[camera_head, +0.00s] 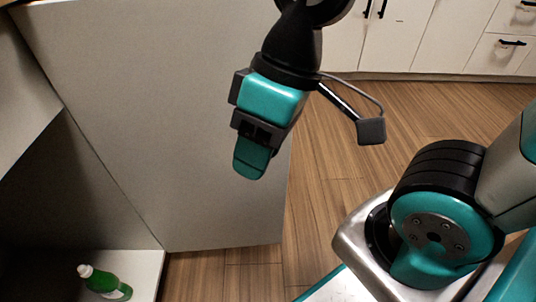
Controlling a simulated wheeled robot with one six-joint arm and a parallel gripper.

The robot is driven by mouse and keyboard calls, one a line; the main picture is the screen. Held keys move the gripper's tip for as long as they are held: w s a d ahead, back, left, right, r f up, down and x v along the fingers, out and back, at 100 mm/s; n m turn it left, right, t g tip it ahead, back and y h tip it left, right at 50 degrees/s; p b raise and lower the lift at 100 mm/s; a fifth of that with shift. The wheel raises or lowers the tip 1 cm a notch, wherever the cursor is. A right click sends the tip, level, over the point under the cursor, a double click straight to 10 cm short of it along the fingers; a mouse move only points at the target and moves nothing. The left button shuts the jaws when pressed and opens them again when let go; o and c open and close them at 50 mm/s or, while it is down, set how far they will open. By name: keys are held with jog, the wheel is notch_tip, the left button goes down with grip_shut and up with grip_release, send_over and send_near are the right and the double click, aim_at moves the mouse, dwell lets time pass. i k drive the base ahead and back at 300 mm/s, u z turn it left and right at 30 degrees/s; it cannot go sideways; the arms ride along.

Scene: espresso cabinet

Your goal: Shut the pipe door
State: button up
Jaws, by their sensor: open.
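The pipe door (170,130) is a large, plain grey panel filling the left and middle of the head view. It stands open, swung out from the cabinet on the left. Its bottom edge is above the wood floor, and its free edge is at the right, partly behind my arm. My gripper (252,158), black and teal, points downward in front of the panel near that free edge. It holds nothing that I can see. The gap between its fingers is hard to make out, and I cannot tell whether it touches the door.
The dark cabinet interior (60,195) opens at the left. A green bottle with a white cap (105,283) lies or leans on its white floor (140,268). Wood floor (325,180) is clear right of the door. White cabinets with black handles (435,35) stand at the back.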

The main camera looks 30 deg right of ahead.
aim_at(146, 83)
jog(key=z, duration=1.7)
jog(key=i, duration=3.15)
jog(key=u, duration=4.7)
